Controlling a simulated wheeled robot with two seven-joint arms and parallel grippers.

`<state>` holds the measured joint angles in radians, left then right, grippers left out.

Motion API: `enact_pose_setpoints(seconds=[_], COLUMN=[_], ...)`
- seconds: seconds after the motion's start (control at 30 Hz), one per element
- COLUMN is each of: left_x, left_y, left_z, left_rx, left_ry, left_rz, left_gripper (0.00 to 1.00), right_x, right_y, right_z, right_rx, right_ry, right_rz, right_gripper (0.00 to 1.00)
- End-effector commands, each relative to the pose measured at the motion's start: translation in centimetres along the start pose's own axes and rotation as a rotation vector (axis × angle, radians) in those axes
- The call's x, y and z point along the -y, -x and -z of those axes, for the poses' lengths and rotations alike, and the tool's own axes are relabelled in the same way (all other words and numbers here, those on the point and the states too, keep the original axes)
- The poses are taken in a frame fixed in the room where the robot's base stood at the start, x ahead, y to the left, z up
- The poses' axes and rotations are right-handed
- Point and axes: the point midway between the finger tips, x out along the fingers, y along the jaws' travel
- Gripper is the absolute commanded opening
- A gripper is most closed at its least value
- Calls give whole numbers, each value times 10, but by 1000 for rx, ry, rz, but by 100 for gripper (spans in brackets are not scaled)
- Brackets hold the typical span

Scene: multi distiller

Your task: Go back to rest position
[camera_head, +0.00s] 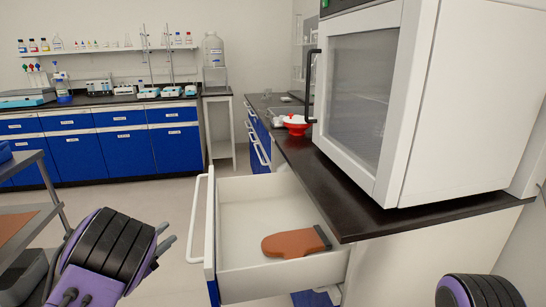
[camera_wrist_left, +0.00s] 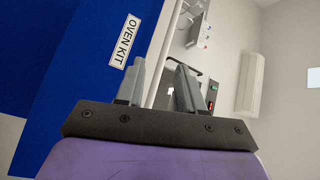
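My left gripper (camera_head: 166,235) is at the lower left of the head view, left of the open drawer's handle. Its fingers also show in the left wrist view (camera_wrist_left: 160,85), apart from each other with nothing gripped. The blue drawer front labelled OVEN KIT (camera_wrist_left: 124,40) fills the left of that view, with the white handle beside it. Of my right arm, only the black and purple wrist (camera_head: 480,290) shows at the lower right of the head view. Its fingers are out of view.
The white drawer (camera_head: 250,210) is pulled open and holds a brown flat piece with a dark end (camera_head: 296,243). A dark counter (camera_head: 380,215) carries a large white oven (camera_head: 465,110) and a red bowl (camera_head: 296,129). A grey cart (camera_head: 30,210) stands at far left. Floor between is clear.

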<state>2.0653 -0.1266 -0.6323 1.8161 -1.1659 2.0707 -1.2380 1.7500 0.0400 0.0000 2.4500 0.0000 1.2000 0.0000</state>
Motion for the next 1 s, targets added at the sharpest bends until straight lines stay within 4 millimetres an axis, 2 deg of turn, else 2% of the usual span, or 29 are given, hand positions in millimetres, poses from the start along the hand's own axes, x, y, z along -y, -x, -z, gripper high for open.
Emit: enact_pose_setpoints(seconds=[0.07,0.13,0.23,0.3,0.4,0.53,0.7,0.77,0.8,0.83,1.0], left_x=[-27,-79,-149,-193,-242,-284,-318,-331,-322,-303,-252], left_y=[21,58,118,162,220,283,347,364,371,365,359], left_z=[-21,-39,-45,-36,-13,25,80,103,110,114,131], left_rx=[180,416,715,909,1153,1407,1654,1712,1734,1723,1718], left_ry=[242,548,881,1061,1243,1373,1428,1453,1448,1448,1447], left_rz=[-2,22,72,108,157,193,166,124,115,119,119], left_gripper=[37,37,37,37,37,37,37,37,37,37,37], right_x=[0,0,0,0,0,0,0,0,-1,-3,-7], right_y=[0,0,0,0,0,0,0,0,13,30,80], right_z=[0,0,0,0,0,0,0,0,5,12,33], right_rx=[0,0,0,0,0,0,0,0,1,1,-1], right_ry=[0,0,0,0,0,0,0,0,0,1,0], right_rz=[0,0,0,0,0,0,0,0,0,-1,0], right_gripper=[0,0,0,0,0,0,0,0,0,0,0])
